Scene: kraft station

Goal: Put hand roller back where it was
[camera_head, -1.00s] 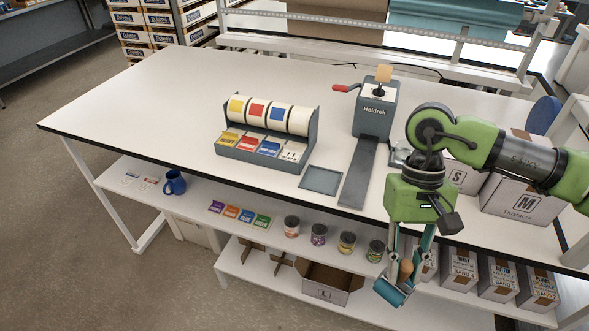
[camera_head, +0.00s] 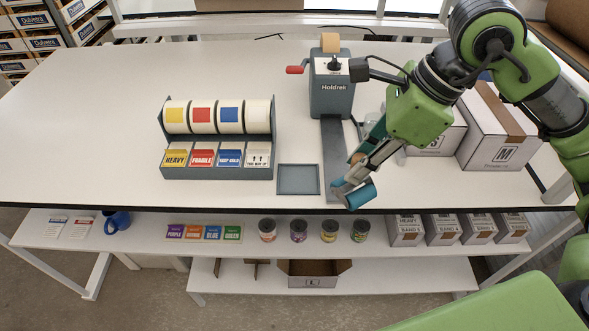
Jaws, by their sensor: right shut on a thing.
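The hand roller (camera_head: 361,195) has a teal-blue cylinder and a tan handle part that shows between the fingers. My right gripper (camera_head: 362,178) is shut on it. In the head view it is at the front edge of the table, right of the lower end of the grey ramp below the Holdrek machine. The fingers hide part of the handle. I cannot tell how high the roller is above the table. My left gripper is not in view.
The Holdrek dispenser (camera_head: 331,88) with a red crank stands at the back. A shallow grey tray (camera_head: 298,192) lies empty left of its ramp. A label-roll rack (camera_head: 217,172) is further left. White boxes (camera_head: 497,155) stand right. The far-left tabletop is clear.

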